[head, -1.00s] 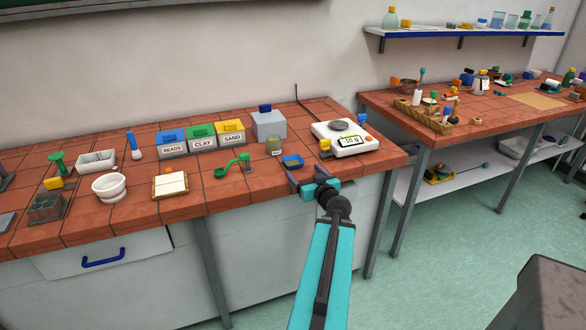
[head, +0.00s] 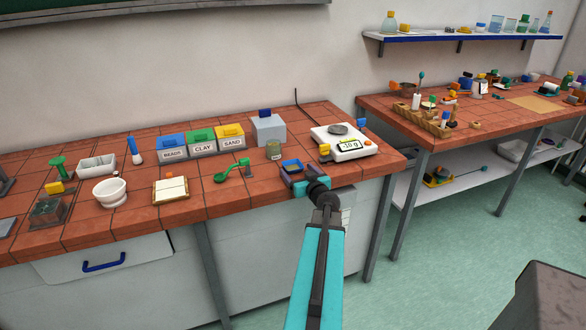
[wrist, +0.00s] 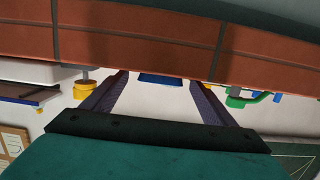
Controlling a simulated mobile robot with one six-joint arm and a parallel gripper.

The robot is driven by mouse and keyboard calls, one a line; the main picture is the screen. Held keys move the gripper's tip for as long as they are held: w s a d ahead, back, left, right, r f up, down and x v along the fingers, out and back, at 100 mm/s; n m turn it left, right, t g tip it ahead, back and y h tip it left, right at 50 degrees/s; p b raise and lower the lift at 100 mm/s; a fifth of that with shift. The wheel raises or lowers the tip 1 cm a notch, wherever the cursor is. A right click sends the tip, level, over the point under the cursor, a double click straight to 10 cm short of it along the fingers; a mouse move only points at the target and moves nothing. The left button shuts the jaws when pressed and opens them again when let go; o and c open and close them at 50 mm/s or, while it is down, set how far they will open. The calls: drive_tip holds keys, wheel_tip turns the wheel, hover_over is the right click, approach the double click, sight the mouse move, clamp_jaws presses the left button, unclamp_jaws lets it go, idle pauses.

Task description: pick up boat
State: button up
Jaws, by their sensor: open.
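The boat is a small blue open dish (head: 291,165) near the front edge of the tiled bench, left of the scale. My gripper (head: 298,171) is open, with its fingers at the bench's front edge and their tips close to the boat. In the wrist view the two dark fingers (wrist: 157,80) are spread apart. A blue piece of the boat (wrist: 160,79) shows between the fingertips there, and the rest of it is cut off by the bench edge. I cannot tell whether the fingers touch it.
A white scale (head: 343,143) stands to the right of the boat, a small jar (head: 273,151) behind it. A green scoop (head: 231,170) lies to the left. The bench's front edge (wrist: 130,50) crosses the wrist view.

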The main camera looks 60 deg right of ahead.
sight(290, 163)
drive_tip(key=shift+w+d, duration=0.1)
drive_tip(key=shift+p+x, duration=0.8)
drive_tip(key=shift+x, duration=0.1)
drive_tip(key=shift+p+x, duration=0.8)
drive_tip(key=shift+x, duration=0.75)
drive_tip(key=shift+c, duration=0.4)
drive_tip(key=c, duration=1)
